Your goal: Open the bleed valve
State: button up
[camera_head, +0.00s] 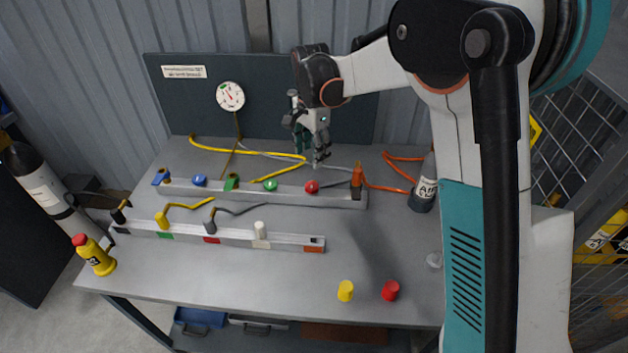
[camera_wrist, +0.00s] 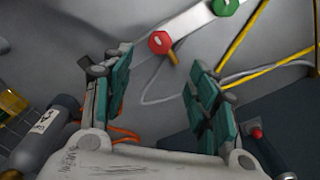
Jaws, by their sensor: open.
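A grey valve rail (camera_head: 335,198) lies across the workbench with coloured knobs and levers. Its red round knob (camera_head: 312,187) is near its right end, with a green knob (camera_head: 270,185) to the left and an orange upright lever (camera_head: 357,176) to the right. No readable label tells which one is the bleed valve. My gripper (camera_head: 319,160) is open and empty, just above and behind the red knob. In the wrist view the red knob (camera_wrist: 160,42) shows beyond and between the teal fingertips, apart from them; the green knob (camera_wrist: 226,5) is farther right.
A second rail (camera_head: 285,243) with several upright fittings lies in front. A dark bottle (camera_head: 424,188) stands at right, beside orange hose (camera_head: 385,188). Yellow and red caps (camera_head: 390,290) sit near the front edge. A gauge (camera_head: 230,96) hangs on the back panel (camera_head: 270,75).

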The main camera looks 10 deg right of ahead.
aim_at(312, 185)
notch_tip(312, 185, down, 12)
jog(key=b, duration=0.3)
jog(key=shift+f+b, duration=0.1)
jog(key=shift+b, duration=0.25)
jog(key=c, duration=1.1)
